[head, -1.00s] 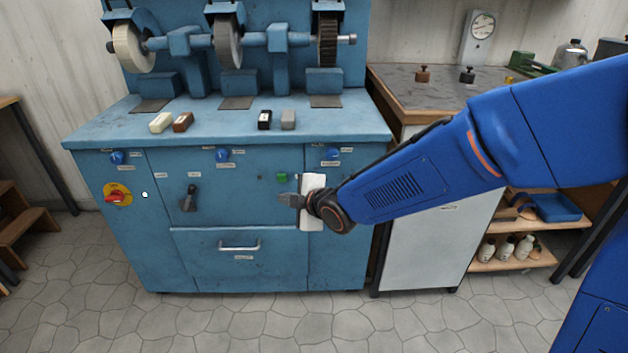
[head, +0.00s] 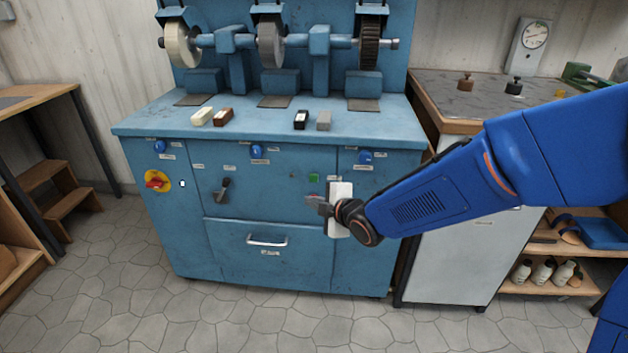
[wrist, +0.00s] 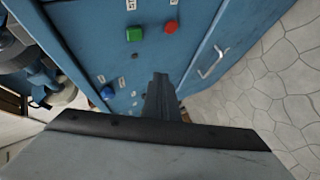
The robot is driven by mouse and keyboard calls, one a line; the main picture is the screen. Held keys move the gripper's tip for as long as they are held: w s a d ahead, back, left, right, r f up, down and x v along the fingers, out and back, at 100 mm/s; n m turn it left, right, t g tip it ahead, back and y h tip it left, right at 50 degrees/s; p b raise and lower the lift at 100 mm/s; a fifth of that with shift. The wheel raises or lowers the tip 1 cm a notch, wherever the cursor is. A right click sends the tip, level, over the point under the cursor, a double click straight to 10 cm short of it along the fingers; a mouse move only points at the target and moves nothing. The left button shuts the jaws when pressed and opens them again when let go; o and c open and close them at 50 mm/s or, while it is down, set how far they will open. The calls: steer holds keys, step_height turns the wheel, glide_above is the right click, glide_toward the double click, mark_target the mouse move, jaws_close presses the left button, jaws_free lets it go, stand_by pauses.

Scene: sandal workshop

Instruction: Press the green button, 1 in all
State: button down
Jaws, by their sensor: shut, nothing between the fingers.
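My gripper (head: 316,204) is shut and empty, in front of the panel and just below the green button in the head view. In the wrist view its closed fingers (wrist: 160,84) point towards the panel, with the green button beyond and to the left of the tips. The tips look apart from the button. My gripper hides the red button in the head view.
Blue knobs (head: 257,151), a black lever (head: 222,188) and a red-and-yellow switch (head: 157,181) stick out of the panel. A drawer handle (head: 267,241) sits below. Grinding wheels (head: 271,43) stand above the worktop. The floor (head: 250,320) in front is clear.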

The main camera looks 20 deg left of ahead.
mark_target(316, 183)
steer(key=shift+w+a, duration=0.3)
steer(key=shift+w, duration=0.9)
steer(key=shift+w+a, duration=0.25)
steer(key=shift+w, duration=0.9)
steer(key=shift+w+a, duration=0.3)
steer(key=shift+w, duration=0.9)
steer(key=shift+w, duration=0.15)
steer(key=shift+w+a, duration=0.1)
steer(key=shift+w, duration=0.2)
steer(key=shift+w+a, duration=0.1)
steer(key=shift+w, duration=0.3)
steer(key=shift+s, duration=0.15)
steer(key=shift+s+d, duration=0.2)
steer(key=shift+s, duration=0.5)
steer(key=shift+s+d, duration=0.2)
steer(key=shift+s, duration=0.6)
steer(key=shift+s+d, duration=0.2)
steer(key=shift+s, duration=0.65)
steer(key=shift+s+d, duration=0.2)
steer(key=shift+s, duration=0.6)
